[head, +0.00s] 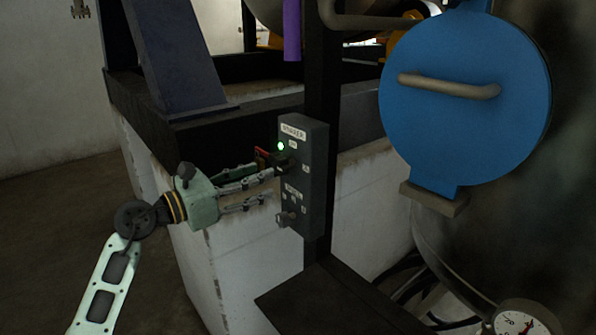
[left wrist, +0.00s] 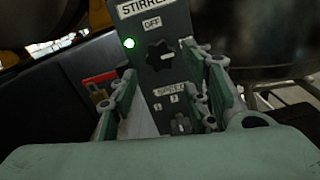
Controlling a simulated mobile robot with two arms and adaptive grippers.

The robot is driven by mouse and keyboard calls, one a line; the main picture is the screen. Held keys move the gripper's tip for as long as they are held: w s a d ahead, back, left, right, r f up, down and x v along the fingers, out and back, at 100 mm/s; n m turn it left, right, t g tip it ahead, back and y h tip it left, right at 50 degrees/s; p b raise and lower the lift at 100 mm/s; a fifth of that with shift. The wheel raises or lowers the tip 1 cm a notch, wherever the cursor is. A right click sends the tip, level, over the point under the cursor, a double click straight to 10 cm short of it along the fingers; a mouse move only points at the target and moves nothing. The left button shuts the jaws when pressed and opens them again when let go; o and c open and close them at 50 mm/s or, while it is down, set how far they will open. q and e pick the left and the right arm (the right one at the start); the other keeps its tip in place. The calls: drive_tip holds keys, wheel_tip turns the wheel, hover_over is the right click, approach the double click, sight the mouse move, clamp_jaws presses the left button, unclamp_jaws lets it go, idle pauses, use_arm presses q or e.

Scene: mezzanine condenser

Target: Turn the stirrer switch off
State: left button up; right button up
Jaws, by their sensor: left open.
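The grey control box (head: 316,180) with a STIRRER label stands upright on a dark post. The stirrer switch is a black lobed knob (left wrist: 160,56) below the OFF label (left wrist: 152,23); its pointing direction is not clear. A green lamp (head: 281,146) glows beside it and also shows in the left wrist view (left wrist: 129,43). My left gripper (head: 270,185) is open and empty at the box's front. In the left wrist view the knob appears between the fingers; I cannot tell whether they touch it. My right gripper is not in view.
A SPEED knob (left wrist: 180,124) sits lower on the same box. A red tag with a brass padlock (left wrist: 99,85) is close to the left finger. A large blue round cover (head: 465,110) and a dial gauge (head: 524,322) are at the right. A pale wall (head: 250,260) stands below.

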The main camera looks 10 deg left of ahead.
sight(275, 165)
use_arm(q)
drive_tip(key=shift+m, duration=0.5)
drive_tip(key=x, duration=0.2)
drive_tip(key=p+x, duration=0.1)
drive_tip(key=x, duration=0.1)
drive_tip(key=r+p+x, duration=0.1)
drive_tip(key=x, duration=0.1)
drive_tip(key=shift+w, duration=0.3)
drive_tip(key=shift+w+d, duration=0.25)
drive_tip(key=shift+w, duration=0.1)
drive_tip(key=shift+f, duration=0.1)
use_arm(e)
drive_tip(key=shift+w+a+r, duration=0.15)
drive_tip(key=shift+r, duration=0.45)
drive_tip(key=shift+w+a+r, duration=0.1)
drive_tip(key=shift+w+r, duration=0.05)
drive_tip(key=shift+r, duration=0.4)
use_arm(q)
drive_tip(key=c, duration=1)
drive_tip(key=shift+c, duration=0.2)
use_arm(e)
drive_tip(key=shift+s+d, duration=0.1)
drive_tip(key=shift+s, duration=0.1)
